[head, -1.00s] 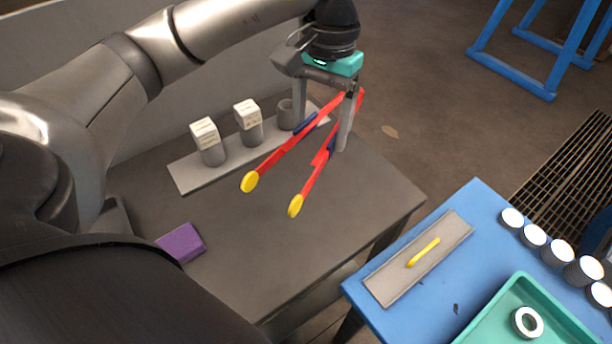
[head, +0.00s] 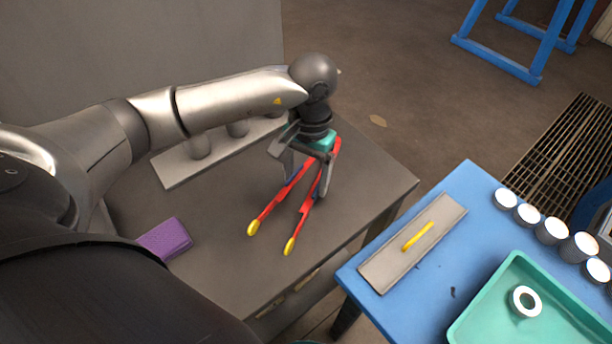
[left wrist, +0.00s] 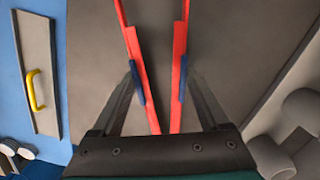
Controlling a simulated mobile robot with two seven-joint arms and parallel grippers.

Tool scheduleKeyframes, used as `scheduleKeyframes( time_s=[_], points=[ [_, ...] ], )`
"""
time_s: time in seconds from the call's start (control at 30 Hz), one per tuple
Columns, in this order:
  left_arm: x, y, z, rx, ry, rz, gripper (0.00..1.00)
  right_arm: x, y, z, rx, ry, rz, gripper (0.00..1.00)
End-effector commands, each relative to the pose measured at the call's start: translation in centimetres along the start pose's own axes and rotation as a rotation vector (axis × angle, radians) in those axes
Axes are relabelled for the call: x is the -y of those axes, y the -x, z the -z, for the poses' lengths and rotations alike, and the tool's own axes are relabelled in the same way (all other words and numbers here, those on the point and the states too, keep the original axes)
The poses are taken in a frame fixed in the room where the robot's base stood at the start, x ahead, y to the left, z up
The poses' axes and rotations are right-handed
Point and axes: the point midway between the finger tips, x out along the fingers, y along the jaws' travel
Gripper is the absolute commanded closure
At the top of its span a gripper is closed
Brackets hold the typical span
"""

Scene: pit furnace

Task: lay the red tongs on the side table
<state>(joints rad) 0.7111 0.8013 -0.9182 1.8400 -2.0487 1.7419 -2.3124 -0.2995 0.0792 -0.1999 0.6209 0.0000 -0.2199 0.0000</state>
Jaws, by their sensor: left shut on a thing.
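The red tongs (head: 276,203) have two red legs with yellow tips and blue grips, and the legs are spread apart. My left gripper (head: 308,182) is shut on the tongs near their hinge end, over the dark grey table (head: 215,250). The yellow tips point toward the front of the table. The tongs are low over the bare tabletop, and I cannot tell whether they touch it. In the left wrist view, the tongs (left wrist: 136,52) run between the fingers (left wrist: 160,80). My right gripper is out of view.
A grey rack (head: 180,170) with cups stands at the table's back, partly behind my arm. A purple block (head: 165,239) lies at the left. A blue table (head: 480,205) on the right bears a yellow-handled plate (head: 385,268), white-topped cups (head: 553,231) and a green tray (head: 480,318).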

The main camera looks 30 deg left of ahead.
Motion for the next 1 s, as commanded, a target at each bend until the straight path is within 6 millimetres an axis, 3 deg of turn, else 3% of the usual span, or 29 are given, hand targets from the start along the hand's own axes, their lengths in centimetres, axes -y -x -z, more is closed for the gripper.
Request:
scheduleKeyframes(
  time_s=[0.27, 0.3, 0.5, 0.77, 1.0],
  points=[
    [0.0, -0.1, 0.1, -0.003, 0.000, 0.000, 0.35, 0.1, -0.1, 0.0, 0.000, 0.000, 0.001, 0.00],
    [0.0, -0.1, 0.1, -0.002, 0.000, 0.000, 0.20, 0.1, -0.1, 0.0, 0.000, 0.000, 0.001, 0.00],
    [0.0, -0.1, 0.1, -0.002, 0.000, 0.000, 0.00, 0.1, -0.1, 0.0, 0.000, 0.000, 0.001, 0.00],
    [0.0, 0.1, 0.1, -0.002, 0.000, 0.000, 0.00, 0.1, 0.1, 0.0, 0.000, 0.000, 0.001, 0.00],
    [0.1, 3.8, 0.2, -0.008, 0.001, 0.000, 0.00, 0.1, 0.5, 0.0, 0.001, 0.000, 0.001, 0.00]
  ],
)
